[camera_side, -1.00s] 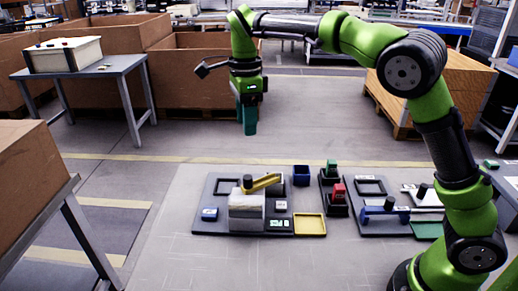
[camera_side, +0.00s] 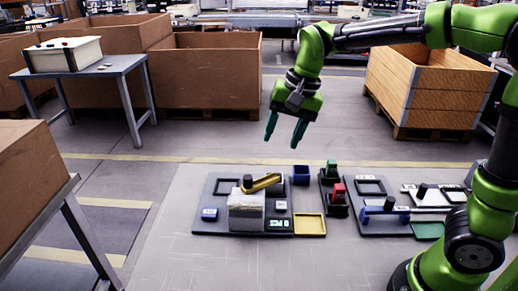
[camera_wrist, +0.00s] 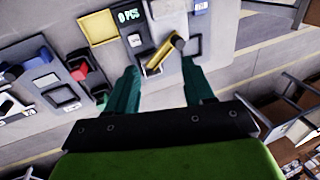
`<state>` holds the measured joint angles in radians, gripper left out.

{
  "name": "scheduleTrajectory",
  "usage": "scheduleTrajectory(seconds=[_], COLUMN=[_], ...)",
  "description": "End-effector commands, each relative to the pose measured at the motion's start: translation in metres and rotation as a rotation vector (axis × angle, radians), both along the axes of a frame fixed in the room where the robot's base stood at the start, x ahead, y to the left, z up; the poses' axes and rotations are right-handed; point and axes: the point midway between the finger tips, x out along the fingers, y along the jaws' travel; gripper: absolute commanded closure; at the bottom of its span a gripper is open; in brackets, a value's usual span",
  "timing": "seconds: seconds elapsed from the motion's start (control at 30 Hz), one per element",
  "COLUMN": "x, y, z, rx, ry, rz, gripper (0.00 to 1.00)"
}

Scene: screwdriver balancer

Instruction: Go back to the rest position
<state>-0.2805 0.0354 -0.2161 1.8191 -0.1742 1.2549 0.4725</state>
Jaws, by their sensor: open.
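My gripper (camera_side: 286,130) hangs in the air above and behind the workstation boards, its two teal fingers apart and nothing between them. In the wrist view the fingers (camera_wrist: 160,95) are also spread and empty.
A right board carries a blue clamp-like part (camera_side: 385,211). Wooden crates (camera_side: 430,90) stand behind. A table with a white box (camera_side: 63,54) is at left.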

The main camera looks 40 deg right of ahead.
Motion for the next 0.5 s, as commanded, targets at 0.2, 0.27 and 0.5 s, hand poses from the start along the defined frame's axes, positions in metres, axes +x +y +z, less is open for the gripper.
scheduleTrajectory(seconds=[0.2, 0.27, 0.5], x=[-0.08, -0.099, -0.146], y=[-0.008, -0.01, -0.017], z=[0.002, 0.0, -0.008], rx=[-0.052, -0.081, -0.155], ry=[-0.247, -0.306, -0.437], rz=[0.335, 0.392, 0.424], gripper=[0.48, 0.48, 0.48])
